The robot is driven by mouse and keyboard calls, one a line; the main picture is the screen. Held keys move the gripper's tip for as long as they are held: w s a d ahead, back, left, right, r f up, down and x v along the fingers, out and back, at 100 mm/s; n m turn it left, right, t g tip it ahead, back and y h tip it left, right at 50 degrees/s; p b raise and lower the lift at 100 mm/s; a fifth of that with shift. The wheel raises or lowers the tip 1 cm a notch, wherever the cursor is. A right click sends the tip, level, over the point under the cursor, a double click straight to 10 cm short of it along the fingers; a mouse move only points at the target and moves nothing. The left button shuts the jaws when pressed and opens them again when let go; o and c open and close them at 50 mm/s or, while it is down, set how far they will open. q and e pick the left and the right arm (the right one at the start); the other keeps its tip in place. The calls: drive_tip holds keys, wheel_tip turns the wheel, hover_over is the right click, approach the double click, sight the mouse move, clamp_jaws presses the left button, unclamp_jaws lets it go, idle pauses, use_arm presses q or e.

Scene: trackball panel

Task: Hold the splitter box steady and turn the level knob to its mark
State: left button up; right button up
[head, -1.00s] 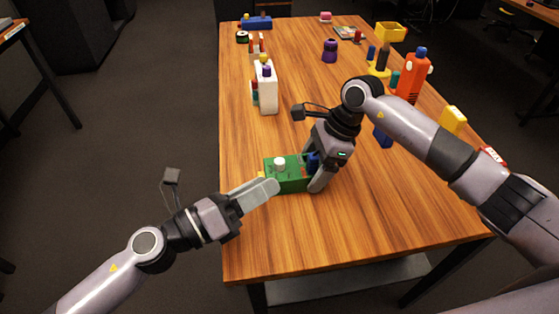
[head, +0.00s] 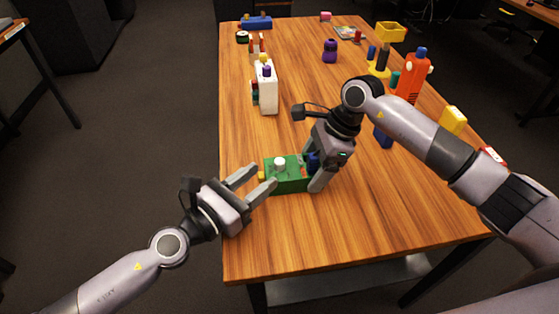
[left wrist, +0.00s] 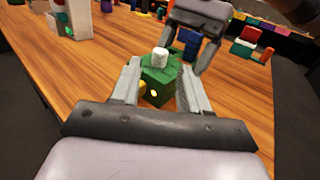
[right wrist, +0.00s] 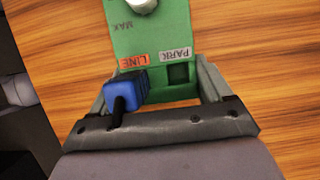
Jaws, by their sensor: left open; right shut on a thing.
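The green splitter box (head: 290,180) lies on the wooden table near its left front edge. It also shows in the left wrist view (left wrist: 159,77). The white level knob (head: 280,163) stands on its top, with "MAX" printed beside it in the right wrist view. There, a blue plug (right wrist: 125,91) sits at the orange LINE label, and a dark square socket is under the PARK label. My right gripper (head: 314,180) is shut on the splitter box at the plug end. My left gripper (head: 264,178) is open, its fingers pointing at the box's opposite end, short of the knob.
A white container (head: 266,90) with coloured parts stands behind the box on the table (head: 330,220). An orange bottle-like object (head: 411,80), a yellow block (head: 453,120) and a purple object (head: 330,50) stand farther off. The table front is clear.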

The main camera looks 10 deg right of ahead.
sight(276, 166)
use_arm(q)
drive_tip(key=shift+x, duration=3.4)
clamp_jaws()
